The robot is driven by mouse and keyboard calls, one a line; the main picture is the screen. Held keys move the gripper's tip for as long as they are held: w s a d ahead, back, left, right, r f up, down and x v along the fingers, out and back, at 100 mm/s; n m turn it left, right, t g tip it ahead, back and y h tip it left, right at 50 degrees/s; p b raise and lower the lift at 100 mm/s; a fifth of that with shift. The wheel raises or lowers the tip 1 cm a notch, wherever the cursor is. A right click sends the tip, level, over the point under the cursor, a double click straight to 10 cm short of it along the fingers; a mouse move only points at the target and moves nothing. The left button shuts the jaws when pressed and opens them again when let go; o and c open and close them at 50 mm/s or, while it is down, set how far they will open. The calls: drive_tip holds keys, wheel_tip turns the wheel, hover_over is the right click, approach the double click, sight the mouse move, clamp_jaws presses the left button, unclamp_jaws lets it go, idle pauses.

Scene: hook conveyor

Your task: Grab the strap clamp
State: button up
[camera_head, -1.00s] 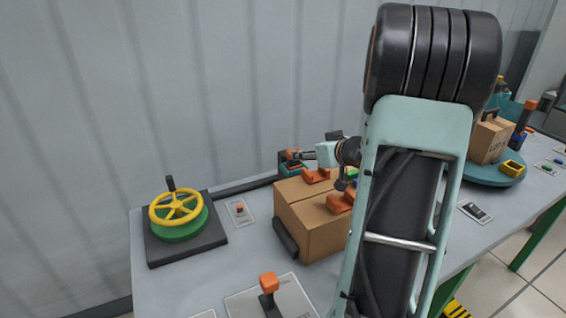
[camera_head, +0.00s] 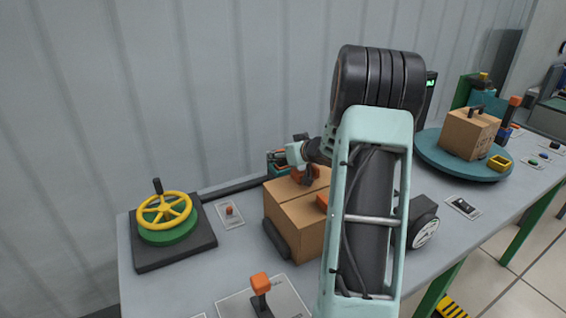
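Two orange pieces sit on top of a brown cardboard box (camera_head: 308,232) on the bench. They look like strap clamps, but I cannot tell which one is meant. The nearer orange piece (camera_head: 322,201) is mostly hidden behind my forearm. The farther orange piece (camera_head: 297,173) is partly covered by my gripper (camera_head: 305,176), which is low over the box's back part. The gripper is small and dark here. I cannot tell whether its fingers touch the piece or are open or shut.
A teal device (camera_head: 277,160) stands behind the box. A yellow handwheel (camera_head: 165,210) is at left and an orange-topped lever (camera_head: 261,290) in front. At right, a teal turntable (camera_head: 432,155) bears another box (camera_head: 468,132). My forearm blocks the middle.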

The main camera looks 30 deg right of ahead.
drive_tip(key=shift+w, duration=0.1)
drive_tip(key=c, duration=1.2)
drive_tip(key=shift+c, duration=0.8)
drive_tip(key=shift+r, duration=0.1)
